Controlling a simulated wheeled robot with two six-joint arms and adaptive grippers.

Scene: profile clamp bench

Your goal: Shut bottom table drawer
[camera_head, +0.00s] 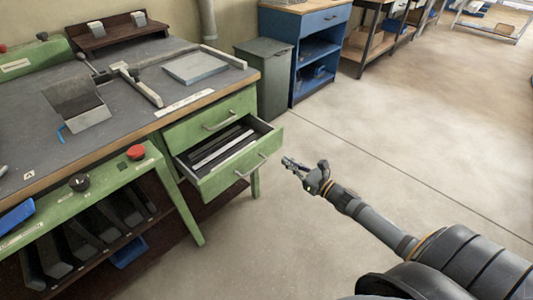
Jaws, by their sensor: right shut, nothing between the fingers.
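The green bottom drawer (241,170) of the workbench is pulled out. Its tray shows dark and light strips lying inside, and a metal handle (252,166) is on its front. The upper drawer (212,121) above it is shut. My right gripper (288,162) is shut and empty, just to the right of the bottom drawer's front, with a small gap of floor showing between them. My left gripper is not in view.
The workbench top (150,105) carries a clamp, a metal plate (195,67) and a grey bracket. The floor (420,120) to the right is clear.

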